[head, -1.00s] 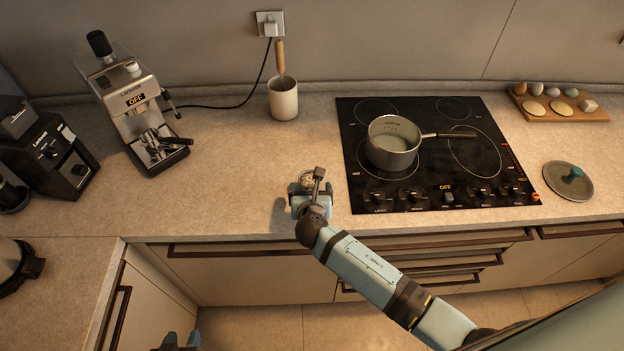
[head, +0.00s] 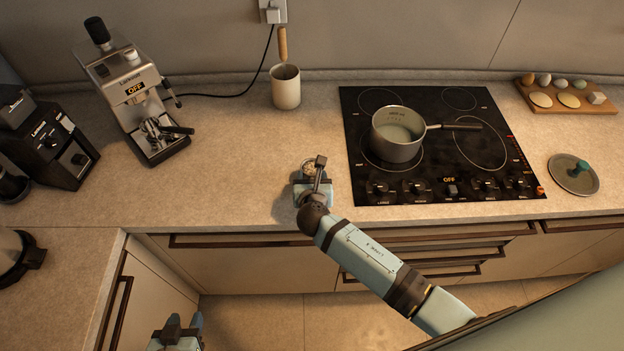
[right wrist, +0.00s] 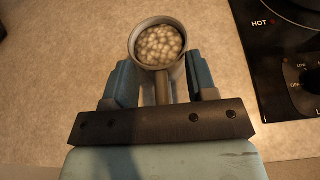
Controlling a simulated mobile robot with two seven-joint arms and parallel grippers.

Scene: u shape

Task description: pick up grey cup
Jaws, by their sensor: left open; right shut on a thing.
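The grey cup (right wrist: 158,45) is round with a handle that points back toward my gripper, and it is filled with pale round pieces. In the head view the cup (head: 310,167) is mostly hidden behind my right gripper (head: 312,184), at the counter left of the cooktop. In the right wrist view my right gripper (right wrist: 160,85) has its fingers either side of the cup's handle and is shut on it. I cannot tell whether the cup touches the counter. My left gripper (head: 178,330) is low at the bottom left, open and empty, away from the counter top.
A cooktop (head: 355,185) with a saucepan (head: 397,148) is right of the cup. A lid (head: 560,180) and a board (head: 585,107) with eggs lie further right. A coffee machine (head: 130,90), a grinder (head: 45,145) and a beige utensil pot (head: 286,90) stand left and behind. Counter around the cup is clear.

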